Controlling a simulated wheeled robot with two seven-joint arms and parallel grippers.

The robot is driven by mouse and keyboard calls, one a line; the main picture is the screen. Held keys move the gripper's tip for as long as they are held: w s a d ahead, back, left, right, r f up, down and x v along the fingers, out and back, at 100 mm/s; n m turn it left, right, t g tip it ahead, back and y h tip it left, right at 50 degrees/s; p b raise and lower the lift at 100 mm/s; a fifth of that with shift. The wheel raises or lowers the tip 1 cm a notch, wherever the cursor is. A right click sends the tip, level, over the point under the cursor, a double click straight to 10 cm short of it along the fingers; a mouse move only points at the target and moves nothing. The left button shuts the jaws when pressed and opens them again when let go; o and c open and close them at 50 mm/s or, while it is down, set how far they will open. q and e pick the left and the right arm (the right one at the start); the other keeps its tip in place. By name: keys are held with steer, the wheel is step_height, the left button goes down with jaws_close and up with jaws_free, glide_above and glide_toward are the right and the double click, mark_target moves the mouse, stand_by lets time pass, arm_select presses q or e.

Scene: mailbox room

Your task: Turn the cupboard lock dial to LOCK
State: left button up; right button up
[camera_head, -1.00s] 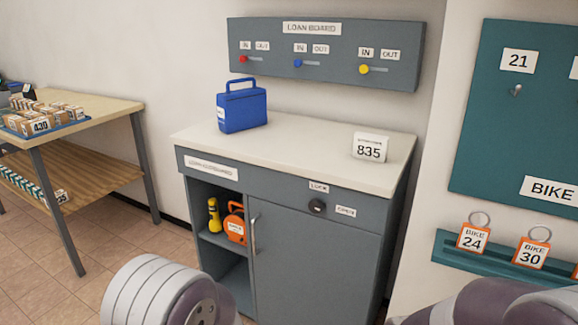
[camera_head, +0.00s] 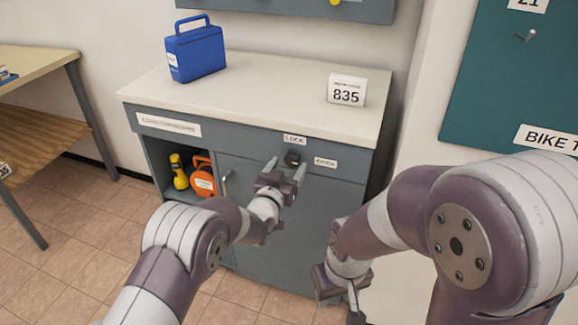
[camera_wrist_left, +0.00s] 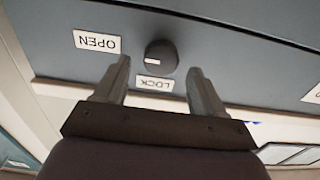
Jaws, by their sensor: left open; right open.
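The lock dial (camera_head: 293,158) is a round black knob on the grey cupboard's (camera_head: 300,215) front. The LOCK label (camera_head: 294,140) is above it and the OPEN label (camera_head: 326,162) to its right. In the left wrist view, turned over, the dial (camera_wrist_left: 161,56) has a white mark pointing towards the OPEN label's (camera_wrist_left: 97,42) side, with the LOCK label (camera_wrist_left: 154,84) below. My left gripper (camera_head: 286,168) is open, its fingertips in front of the dial and to either side, seemingly without contact. My right gripper (camera_head: 338,304) is open and empty, low beside the cupboard.
A blue case (camera_head: 195,50) and an 835 sign (camera_head: 346,90) stand on the cupboard top. A yellow torch (camera_head: 178,171) and an orange item (camera_head: 202,178) sit in the open shelf at left. The door handle (camera_head: 226,183) is left of my left gripper.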

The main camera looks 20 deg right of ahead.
arm_select(q)
steer(key=shift+x, duration=1)
steer(key=c, duration=1)
steer(key=shift+c, duration=0.2)
